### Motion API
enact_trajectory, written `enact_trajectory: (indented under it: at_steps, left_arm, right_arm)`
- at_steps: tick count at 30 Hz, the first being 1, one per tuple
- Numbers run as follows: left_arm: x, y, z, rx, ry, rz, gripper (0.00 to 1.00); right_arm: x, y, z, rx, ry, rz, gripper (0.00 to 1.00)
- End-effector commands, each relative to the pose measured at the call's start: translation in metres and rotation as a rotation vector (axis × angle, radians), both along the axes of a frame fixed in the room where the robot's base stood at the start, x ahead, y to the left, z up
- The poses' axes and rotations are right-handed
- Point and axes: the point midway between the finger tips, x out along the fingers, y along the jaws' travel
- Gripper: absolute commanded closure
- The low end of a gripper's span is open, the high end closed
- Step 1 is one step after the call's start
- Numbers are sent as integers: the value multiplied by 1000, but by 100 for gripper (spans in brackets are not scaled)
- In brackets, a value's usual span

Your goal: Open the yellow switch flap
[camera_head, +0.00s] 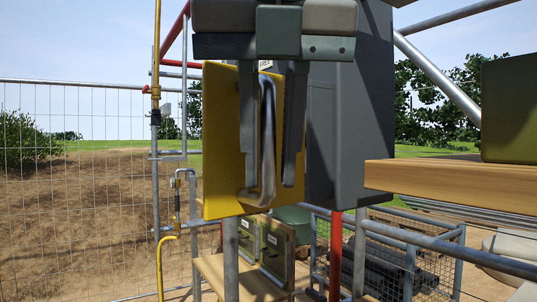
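The yellow switch flap (220,140) is an upright yellow panel in the middle of the head view, at the left side of a dark grey box (350,120). I cannot tell how far it stands from the box. A grey metal bar handle (267,130) runs down its front and bends left at the bottom. My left gripper (269,182) hangs from the top of the view, its two fingers pointing down in front of the flap. One finger is on each side of the handle, with a gap visible at the right. The gripper covers the flap's upper part. My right gripper is not in view.
A wooden board (450,185) juts in at the right, with a dark green object (510,110) on it. Metal rails and posts stand around the box. Green canisters (275,245) stand on a lower plank. A wire fence (80,190) is at the left.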

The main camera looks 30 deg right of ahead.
Motion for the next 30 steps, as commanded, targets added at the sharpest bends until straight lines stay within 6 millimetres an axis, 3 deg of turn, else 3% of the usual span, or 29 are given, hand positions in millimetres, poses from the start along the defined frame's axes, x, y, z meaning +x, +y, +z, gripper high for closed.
enact_trajectory:
  at_steps: [1,30]
  left_arm:
    - [-1,-1,-11,21,10,-4,80]
    - [0,-1,-4,10,4,0,80]
  right_arm:
    - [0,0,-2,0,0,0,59]
    - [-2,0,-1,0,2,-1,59]
